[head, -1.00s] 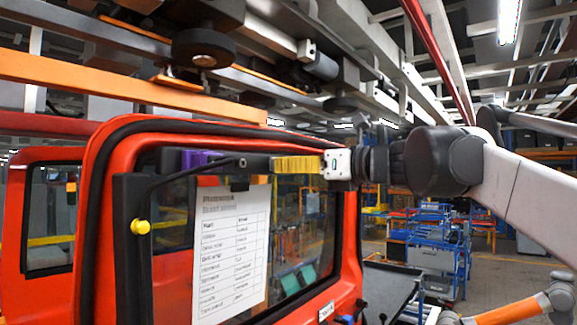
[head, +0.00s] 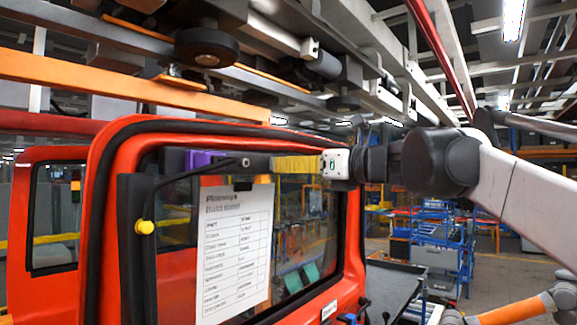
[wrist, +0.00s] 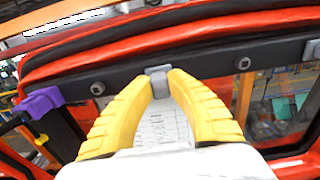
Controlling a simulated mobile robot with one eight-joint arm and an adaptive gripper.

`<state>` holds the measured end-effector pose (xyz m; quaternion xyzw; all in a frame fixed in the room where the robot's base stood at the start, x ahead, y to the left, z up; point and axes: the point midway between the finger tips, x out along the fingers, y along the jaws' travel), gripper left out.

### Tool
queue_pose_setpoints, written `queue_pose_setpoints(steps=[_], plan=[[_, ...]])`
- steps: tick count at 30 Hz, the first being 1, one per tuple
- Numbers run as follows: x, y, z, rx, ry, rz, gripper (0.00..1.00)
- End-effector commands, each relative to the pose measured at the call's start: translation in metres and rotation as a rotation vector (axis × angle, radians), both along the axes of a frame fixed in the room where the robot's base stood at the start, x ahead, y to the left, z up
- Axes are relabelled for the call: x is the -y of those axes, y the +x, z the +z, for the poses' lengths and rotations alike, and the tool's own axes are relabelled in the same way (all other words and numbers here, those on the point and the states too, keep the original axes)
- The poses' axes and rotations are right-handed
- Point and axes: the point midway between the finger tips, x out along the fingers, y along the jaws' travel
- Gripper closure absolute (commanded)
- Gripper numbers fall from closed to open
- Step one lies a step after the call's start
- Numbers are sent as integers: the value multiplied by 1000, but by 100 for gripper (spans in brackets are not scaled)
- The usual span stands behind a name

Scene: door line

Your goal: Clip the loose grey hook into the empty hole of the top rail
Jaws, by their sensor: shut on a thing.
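My gripper (wrist: 159,80) has yellow ribbed fingers, shut on a small grey hook (wrist: 158,72) at their tips. The hook overlaps the dark top rail (wrist: 205,70) of the red door; I cannot tell whether it touches the rail or sits in a hole, as the fingertips hide its far side. In the head view the gripper (head: 275,164) lies along the rail, right of a purple clip (head: 203,160). The purple clip also shows in the wrist view (wrist: 40,102). Round fittings show on the rail at left (wrist: 98,88) and right (wrist: 243,63).
Another grey piece (wrist: 312,50) is on the rail at far right. A yellow knob (head: 145,227) sits at the left. An orange beam (head: 120,85) and carrier structure run overhead.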

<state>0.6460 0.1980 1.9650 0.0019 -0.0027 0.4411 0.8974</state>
Motion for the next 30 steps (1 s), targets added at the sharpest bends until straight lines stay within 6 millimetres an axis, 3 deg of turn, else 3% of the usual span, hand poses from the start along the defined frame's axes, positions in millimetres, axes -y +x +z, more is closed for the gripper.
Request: queue_pose_setpoints(steps=[1, 2, 3, 4, 16, 30], plan=[[0, 0, 1, 0, 3, 0, 100], [0, 0, 1, 0, 3, 0, 73], [0, 0, 1, 0, 3, 0, 61], [0, 0, 1, 0, 2, 0, 59], [9, -6, 1, 1, 1, -1, 59], [83, -63, 0, 0, 1, -3, 59]])
